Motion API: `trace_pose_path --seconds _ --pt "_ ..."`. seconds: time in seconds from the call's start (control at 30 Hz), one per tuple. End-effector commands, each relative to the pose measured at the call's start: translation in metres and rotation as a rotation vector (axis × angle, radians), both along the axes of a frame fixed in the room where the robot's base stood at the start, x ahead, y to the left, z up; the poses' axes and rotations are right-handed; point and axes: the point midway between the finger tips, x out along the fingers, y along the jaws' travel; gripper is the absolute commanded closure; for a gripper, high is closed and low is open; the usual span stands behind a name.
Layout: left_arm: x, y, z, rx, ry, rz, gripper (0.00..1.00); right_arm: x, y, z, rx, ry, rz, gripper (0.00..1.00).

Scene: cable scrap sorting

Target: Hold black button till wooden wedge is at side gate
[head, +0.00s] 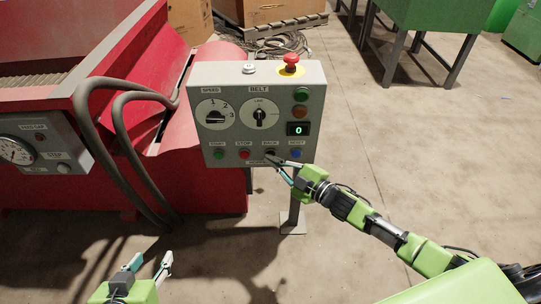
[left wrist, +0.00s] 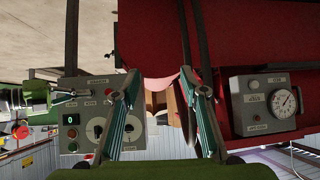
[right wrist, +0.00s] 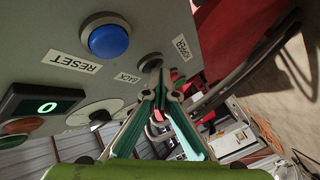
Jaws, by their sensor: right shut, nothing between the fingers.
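The black button (head: 270,153) sits in the bottom row of the grey control panel (head: 230,133), under a BACK label, between a red and a blue button. My right gripper (head: 277,163) is shut and empty, with its fingertips at the black button. In the right wrist view the fingertips (right wrist: 158,78) overlap the lower edge of the dark button (right wrist: 150,64); whether it is pressed in I cannot tell. My left gripper (head: 151,260) is open and empty, low at the left, away from the panel. I cannot make out the wooden wedge or the side gate.
The panel has a display (head: 298,129) reading 0, two dials and a red mushroom button (head: 291,62) on top. A red machine (head: 200,180) with a gauge box (head: 40,125) and dark hoses stands behind and left. Green bins stand at the back right. Floor at right is clear.

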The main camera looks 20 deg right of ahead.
Motion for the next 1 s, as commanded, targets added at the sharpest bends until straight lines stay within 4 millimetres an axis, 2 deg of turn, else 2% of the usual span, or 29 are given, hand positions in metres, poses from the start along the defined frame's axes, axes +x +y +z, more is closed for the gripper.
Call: trace_pose_path --seconds 0.53,1.0 --pt "-0.001 0.000 0.000 0.001 0.005 0.000 0.60 0.000 0.000 0.001 0.000 0.000 -0.001 1.00" --pt "-0.023 0.008 -0.018 0.026 0.124 0.009 0.60 -0.008 0.002 0.001 0.000 0.000 0.000 1.00"
